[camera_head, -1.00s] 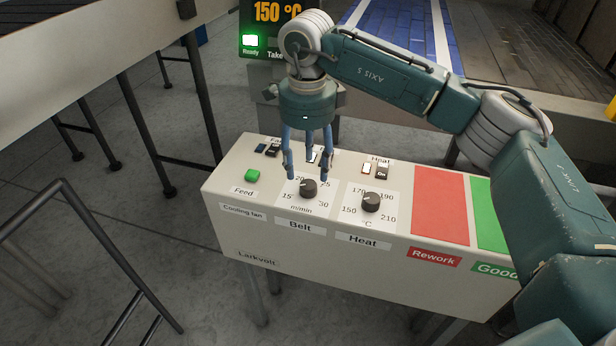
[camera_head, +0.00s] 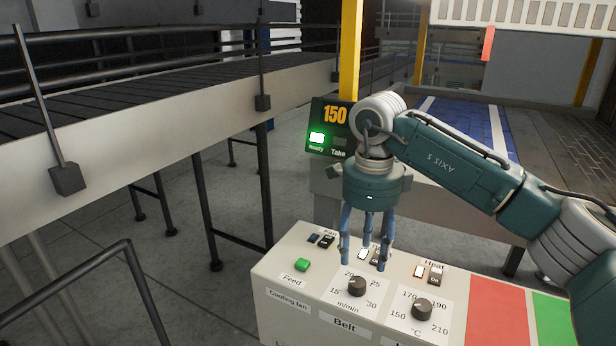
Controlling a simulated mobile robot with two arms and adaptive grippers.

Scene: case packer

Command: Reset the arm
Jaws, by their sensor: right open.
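My right gripper (camera_head: 366,262) points down over the control panel (camera_head: 274,273), just behind the belt dial (camera_head: 357,286). Its blue fingers are spread and empty, and they partly hide a switch behind that dial. I cannot tell whether a fingertip touches the panel. The right arm comes in from the right side. The heat dial (camera_head: 422,308) is to the right of the gripper, and the green feed button (camera_head: 302,265) is to its left. My left gripper is not in view.
A display (camera_head: 331,127) reads 150 with a green Ready light. A yellow post (camera_head: 349,55) stands behind it. A roller conveyor (camera_head: 120,110) runs along the left, with a dark rail (camera_head: 75,285) in front. Red (camera_head: 497,312) and green (camera_head: 553,318) areas lie right of the dials.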

